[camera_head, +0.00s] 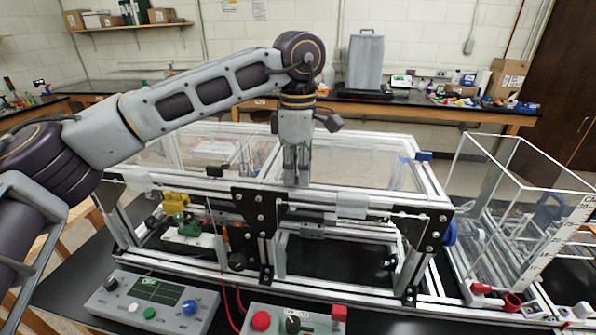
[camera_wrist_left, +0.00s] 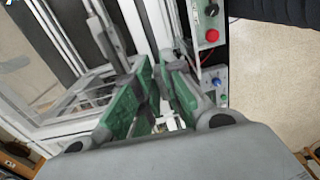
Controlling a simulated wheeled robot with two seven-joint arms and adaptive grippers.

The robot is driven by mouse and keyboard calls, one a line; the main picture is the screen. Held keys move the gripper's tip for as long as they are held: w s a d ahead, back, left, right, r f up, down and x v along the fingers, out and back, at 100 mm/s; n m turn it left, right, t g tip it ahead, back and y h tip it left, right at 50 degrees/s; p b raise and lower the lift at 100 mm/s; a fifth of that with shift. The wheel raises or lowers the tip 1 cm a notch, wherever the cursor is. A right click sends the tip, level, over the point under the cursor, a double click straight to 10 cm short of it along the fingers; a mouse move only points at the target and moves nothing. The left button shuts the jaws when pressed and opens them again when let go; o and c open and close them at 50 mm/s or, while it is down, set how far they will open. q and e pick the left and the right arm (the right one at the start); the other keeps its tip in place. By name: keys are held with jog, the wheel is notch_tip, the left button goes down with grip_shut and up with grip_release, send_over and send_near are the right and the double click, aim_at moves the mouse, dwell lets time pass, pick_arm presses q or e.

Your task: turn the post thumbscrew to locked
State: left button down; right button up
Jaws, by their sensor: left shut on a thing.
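My left gripper (camera_head: 297,178) points down at the top front rail (camera_head: 330,193) of the aluminium extrusion frame, near its middle. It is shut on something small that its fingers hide. In the left wrist view its green-padded fingers (camera_wrist_left: 162,85) stand close together over the frame, and I cannot make out the held thing. A blue knob (camera_head: 449,233) sits on the frame's right front corner post. I cannot tell whether this knob is the post thumbscrew, nor whether the thumbscrew is locked. My right gripper is in neither view.
A control box with a screen (camera_head: 152,302) and a box with a red button (camera_head: 262,320) stand in front of the frame. A clear-walled case (camera_head: 520,215) stands to the right. A blue clip (camera_head: 424,156) sits at the frame's back right.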

pick_arm(q)
jog(key=shift+r, duration=0.15)
jog(key=c, duration=1.5)
grip_release()
jog(key=shift+r, duration=5.95)
jog(key=shift+f, duration=0.1)
